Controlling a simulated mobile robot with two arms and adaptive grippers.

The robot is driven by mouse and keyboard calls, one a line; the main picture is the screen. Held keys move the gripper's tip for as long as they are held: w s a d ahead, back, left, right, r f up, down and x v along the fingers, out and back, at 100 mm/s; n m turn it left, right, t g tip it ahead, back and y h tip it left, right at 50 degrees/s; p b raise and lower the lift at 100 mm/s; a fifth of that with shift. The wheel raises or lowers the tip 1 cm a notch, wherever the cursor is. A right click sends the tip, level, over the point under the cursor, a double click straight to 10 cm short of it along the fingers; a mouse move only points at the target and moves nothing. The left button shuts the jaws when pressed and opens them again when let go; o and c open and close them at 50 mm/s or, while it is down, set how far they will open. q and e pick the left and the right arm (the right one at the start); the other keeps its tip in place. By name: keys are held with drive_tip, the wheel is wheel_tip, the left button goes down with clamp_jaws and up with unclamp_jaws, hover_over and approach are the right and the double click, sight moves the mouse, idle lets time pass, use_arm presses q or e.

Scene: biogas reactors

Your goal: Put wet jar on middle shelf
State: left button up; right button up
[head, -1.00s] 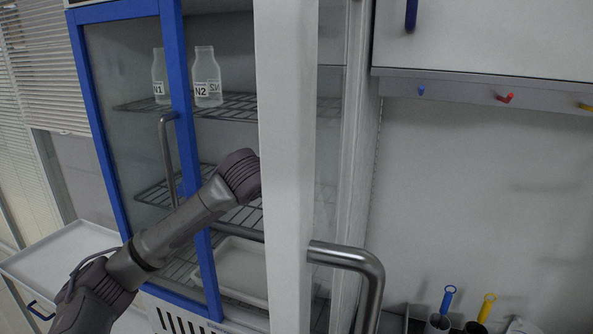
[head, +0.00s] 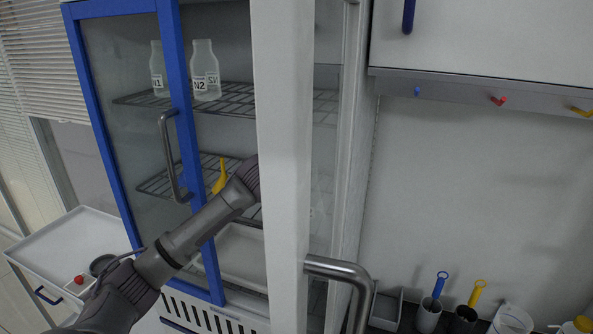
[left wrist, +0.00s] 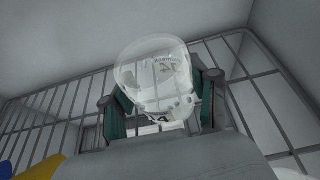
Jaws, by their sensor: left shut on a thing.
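My left arm reaches into the open cabinet, and the white door edge (head: 285,150) hides its gripper in the head view. In the left wrist view, my left gripper (left wrist: 160,104) is shut on a clear jar (left wrist: 152,72) with printed marks, held between its two fingers. Wire shelf bars (left wrist: 262,85) show behind and around the jar; I cannot tell whether the jar touches them. The middle wire shelf (head: 153,187) shows behind the blue frame, below the upper shelf (head: 240,97). My right gripper is not in view.
Bottles labelled N1 (head: 157,68) and N2 (head: 204,70) stand on the upper shelf. A yellow object (head: 221,176) shows beside my arm at the middle shelf. The blue-framed glass door (head: 182,120) and a steel handle (head: 345,272) flank the opening.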

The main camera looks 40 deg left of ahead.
use_arm(q)
drive_tip(key=o, duration=1.1)
drive_tip(key=shift+f, duration=0.1)
drive_tip(key=shift+o, duration=0.6)
drive_tip(key=shift+s+r, duration=0.1)
drive_tip(key=shift+r, duration=0.1)
drive_tip(key=b+v, duration=0.3)
drive_tip(key=v, duration=0.3)
drive_tip(key=shift+s, duration=0.25)
drive_tip(key=shift+s+d+r, duration=0.2)
drive_tip(key=shift+s, duration=0.1)
